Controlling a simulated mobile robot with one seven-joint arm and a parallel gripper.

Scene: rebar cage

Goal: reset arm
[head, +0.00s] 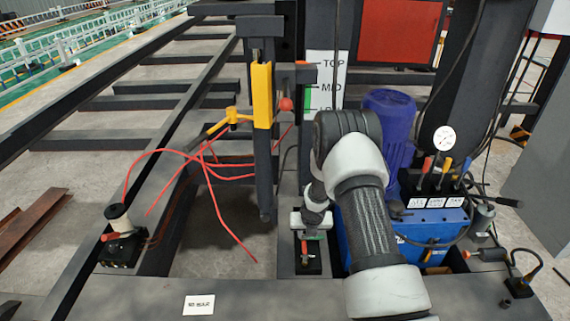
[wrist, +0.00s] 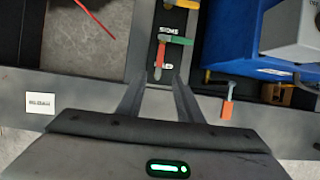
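My arm reaches forward over the frame in the head view, and its gripper (head: 311,236) hangs above a small black plate with a red-handled valve (head: 305,254).
A blue hydraulic unit (head: 430,228) with levers and a blue motor (head: 393,110) stands close right of my arm. A yellow-and-black post (head: 262,95) rises to the left. Red wires (head: 215,190) hang over the frame. A spool (head: 119,218) sits at far left.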

